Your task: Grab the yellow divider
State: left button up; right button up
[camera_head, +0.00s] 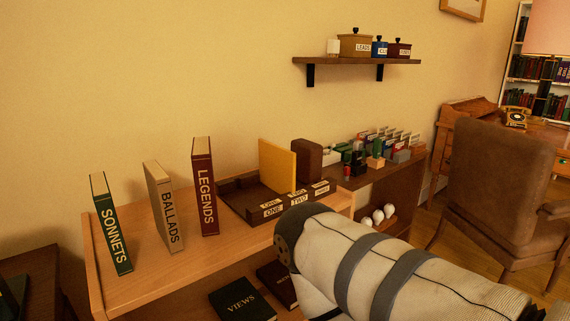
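The yellow divider (277,166) is a flat upright panel standing in a dark brown tray (236,205) on the wooden shelf unit. The tray's front has white labels; "ONE" and "TWO" are readable on the lower ones. A brown block (307,161) stands just right of the divider. The divider's lower edge is partly hidden by the tray's front. My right arm, in a pale sleeve with grey bands, comes in from the lower right and ends below the tray. Its gripper does not show. My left gripper is not in view.
Upright books SONNETS (112,224), BALLADS (164,208) and LEGENDS (204,187) stand left of the tray. VIEWS (242,299) lies on the lower shelf. Small cards and blocks fill the surface to the right. A wall shelf (357,61) holds jars. A brown armchair (497,180) stands right.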

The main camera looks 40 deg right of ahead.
aim_at(277, 165)
jog(key=l+u, duration=0.1)
jog(key=l, duration=0.5)
jog(key=l+u, duration=0.15)
jog(key=l, duration=0.45)
jog(key=k+l+u, duration=0.1)
jog(key=l, duration=0.5)
jog(key=k+l+u, duration=0.1)
jog(key=l, duration=0.5)
jog(key=k+l+u, duration=0.15)
jog(key=l, duration=0.45)
